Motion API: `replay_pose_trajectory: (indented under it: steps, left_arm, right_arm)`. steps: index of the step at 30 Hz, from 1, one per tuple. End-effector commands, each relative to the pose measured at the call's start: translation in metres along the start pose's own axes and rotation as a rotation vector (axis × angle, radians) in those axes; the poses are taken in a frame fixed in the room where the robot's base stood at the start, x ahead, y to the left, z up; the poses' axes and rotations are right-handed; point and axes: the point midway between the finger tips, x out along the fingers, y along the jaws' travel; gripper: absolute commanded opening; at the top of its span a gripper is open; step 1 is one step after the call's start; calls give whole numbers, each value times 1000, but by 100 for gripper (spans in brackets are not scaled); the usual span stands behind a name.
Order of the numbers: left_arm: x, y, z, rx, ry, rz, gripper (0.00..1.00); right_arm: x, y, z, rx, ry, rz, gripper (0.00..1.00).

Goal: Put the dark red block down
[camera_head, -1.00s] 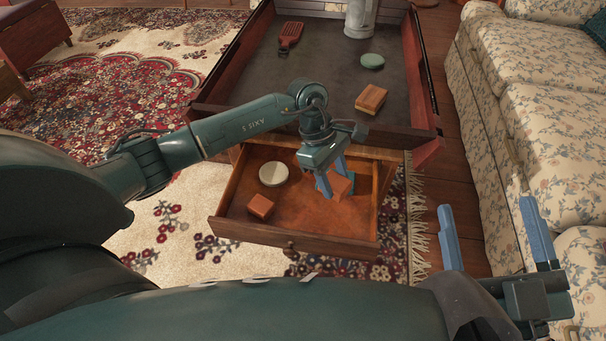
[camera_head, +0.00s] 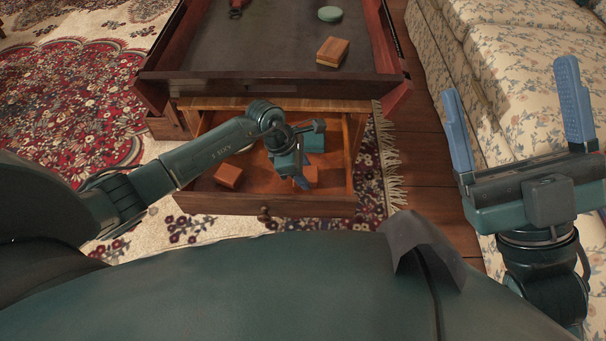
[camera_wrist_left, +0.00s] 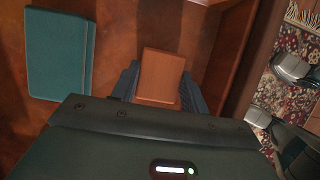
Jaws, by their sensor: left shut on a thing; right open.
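My left gripper (camera_head: 302,180) is shut on a reddish-brown block (camera_head: 310,175) inside the open drawer (camera_head: 240,202). In the left wrist view the block (camera_wrist_left: 161,74) sits between the two blue fingers, above or on the drawer floor; I cannot tell whether it touches. It looks orange-brown in this light. A similar block (camera_head: 228,176) lies at the drawer's left front. A teal block (camera_head: 314,138) lies behind my gripper and also shows in the left wrist view (camera_wrist_left: 58,60). My right gripper (camera_head: 510,82) is open and empty, raised in front of the sofa.
Above the drawer is a dark tray-like top (camera_head: 270,48) with a raised rim, holding a wooden block (camera_head: 333,51), a green disc (camera_head: 330,14) and a red object (camera_head: 236,8). A floral sofa (camera_head: 490,40) stands at right. My left arm covers part of the drawer.

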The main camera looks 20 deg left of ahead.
Motion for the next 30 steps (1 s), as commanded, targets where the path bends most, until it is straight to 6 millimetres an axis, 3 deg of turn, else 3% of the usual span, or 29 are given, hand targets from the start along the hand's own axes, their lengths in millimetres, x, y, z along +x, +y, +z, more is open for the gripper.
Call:
replay_pose_trajectory:
  steps: [12, 13, 20, 30]
  left_arm:
    - [7, 0, -3, 0, 0, -1, 23]
    - [7, 0, -3, 0, 0, -1, 47]
    - [7, 0, -3, 0, 0, -1, 66]
    - [-1, 1, -2, 1, 0, 1, 67]
  right_arm:
    - [1, 1, -4, -16, 27, -2, 80]
    - [1, 1, -4, -16, 26, -2, 80]
    - [1, 1, -4, -16, 26, -2, 80]
    - [4, 3, -6, -15, 26, -2, 80]
